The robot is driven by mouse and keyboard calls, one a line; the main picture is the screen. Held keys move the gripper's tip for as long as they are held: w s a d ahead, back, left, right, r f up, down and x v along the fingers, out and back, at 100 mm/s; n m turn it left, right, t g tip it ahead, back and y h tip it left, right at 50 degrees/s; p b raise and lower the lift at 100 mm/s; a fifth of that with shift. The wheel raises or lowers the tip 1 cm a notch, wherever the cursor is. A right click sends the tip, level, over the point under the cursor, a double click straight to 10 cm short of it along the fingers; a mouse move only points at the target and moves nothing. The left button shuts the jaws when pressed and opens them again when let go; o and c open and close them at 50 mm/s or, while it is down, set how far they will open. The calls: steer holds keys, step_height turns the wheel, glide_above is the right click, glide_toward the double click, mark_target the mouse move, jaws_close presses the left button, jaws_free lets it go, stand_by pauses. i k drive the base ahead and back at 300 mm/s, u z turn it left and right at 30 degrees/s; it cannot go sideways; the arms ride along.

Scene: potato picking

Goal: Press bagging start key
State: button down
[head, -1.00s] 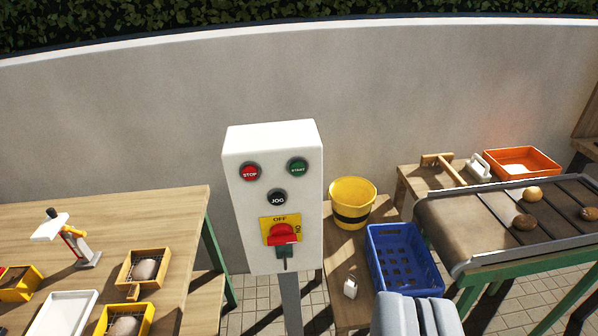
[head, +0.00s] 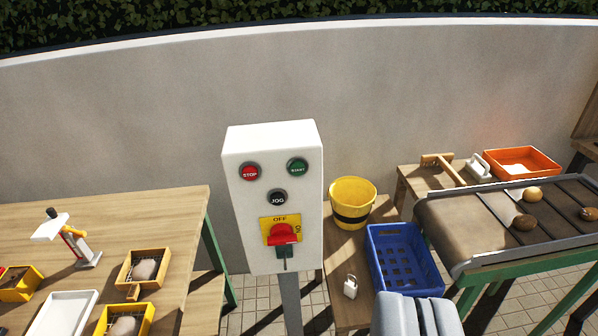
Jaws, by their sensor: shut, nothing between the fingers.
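A white control box (head: 273,200) stands on a grey post near the middle of the head view, with its front facing me. The green START key (head: 298,167) is at its upper right and its lettering is readable. The red STOP key (head: 250,171) is at the upper left, and a black JOG key (head: 278,197) sits below and between them. Under these is a red rotary switch (head: 283,234) on a yellow plate marked OFF.
A wooden table (head: 170,215) with a scale and yellow trays stands at the left. At the right are a yellow bucket (head: 352,202), a blue crate (head: 405,262), a grey ridged shape (head: 400,315) and a conveyor (head: 455,222) carrying potatoes. A wall (head: 150,110) runs behind.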

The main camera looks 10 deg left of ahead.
mark_target(298, 168)
steer(key=z, duration=1.85)
steer(key=k, duration=1.05)
steer(key=u, duration=0.85)
steer(key=i, duration=1)
steer(key=z, duration=0.05)
